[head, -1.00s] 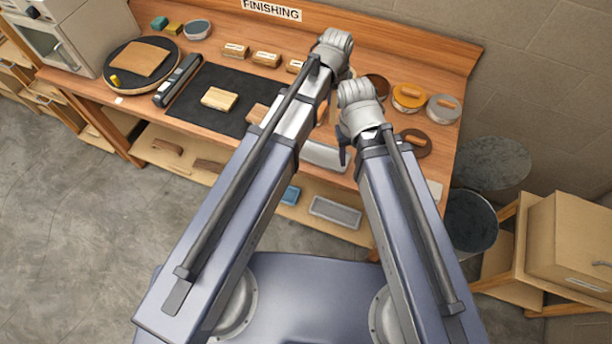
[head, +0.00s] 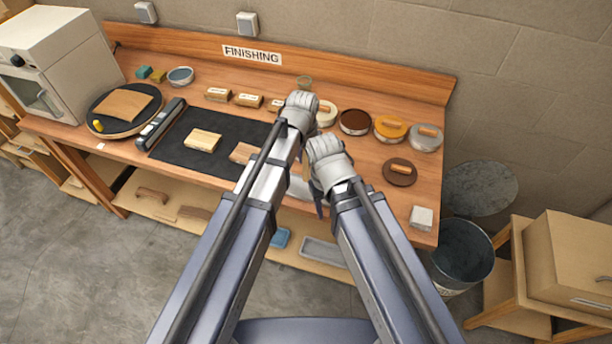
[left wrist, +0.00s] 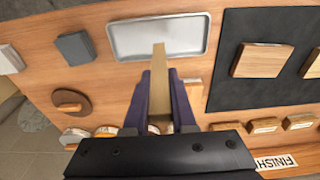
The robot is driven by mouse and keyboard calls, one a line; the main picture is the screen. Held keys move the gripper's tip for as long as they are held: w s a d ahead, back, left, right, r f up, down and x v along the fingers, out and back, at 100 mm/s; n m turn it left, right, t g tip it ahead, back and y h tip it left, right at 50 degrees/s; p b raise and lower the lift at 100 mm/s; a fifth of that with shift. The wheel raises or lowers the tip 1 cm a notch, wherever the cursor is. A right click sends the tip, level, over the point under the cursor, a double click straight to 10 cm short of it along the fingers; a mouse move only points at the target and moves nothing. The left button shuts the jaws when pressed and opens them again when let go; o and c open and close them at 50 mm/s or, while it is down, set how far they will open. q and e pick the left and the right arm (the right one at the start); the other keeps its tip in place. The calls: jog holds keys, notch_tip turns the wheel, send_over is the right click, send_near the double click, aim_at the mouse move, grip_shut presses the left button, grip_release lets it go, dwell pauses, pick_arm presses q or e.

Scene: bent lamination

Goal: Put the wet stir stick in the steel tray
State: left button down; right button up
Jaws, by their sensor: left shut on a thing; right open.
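The stir stick (left wrist: 159,64) is a flat, light wooden strip. My left gripper (left wrist: 161,84) is shut on it in the left wrist view, with purple fingers on either side. The stick's free end overlaps the rim of the steel tray (left wrist: 203,35) in that view; its height above the tray is unclear. In the head view my left gripper (head: 300,112) is over the bench and hides much around it. The shallow tray (head: 300,188) shows only partly there, behind my arms. My right gripper (head: 320,190) is open, close beside the left one. Wetness cannot be seen.
A dark mat (head: 232,132) with wooden blocks lies left of the arms. Several round tins stand along the back, including an orange-topped one (head: 391,128). A brown disc (head: 399,172) and a white block (head: 421,217) are at the right. A bin (head: 462,252) stands beyond the bench.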

aim_at(306, 168)
pick_arm(q)
jog(key=shift+f+b, duration=2.05)
jog(key=shift+f, duration=0.4)
jog(key=shift+r, duration=0.1)
jog(key=c, duration=1.2)
grip_release()
jog(key=shift+f, duration=0.2)
jog(key=o, duration=0.5)
jog(key=shift+c, duration=0.2)
jog(key=shift+r, duration=0.15)
jog(key=r+p, duration=0.4)
jog(key=s+r+p, duration=0.1)
jog(key=r+p, duration=0.7)
jog(key=shift+s+a+r, duration=0.1)
jog(key=shift+s+a, duration=0.1)
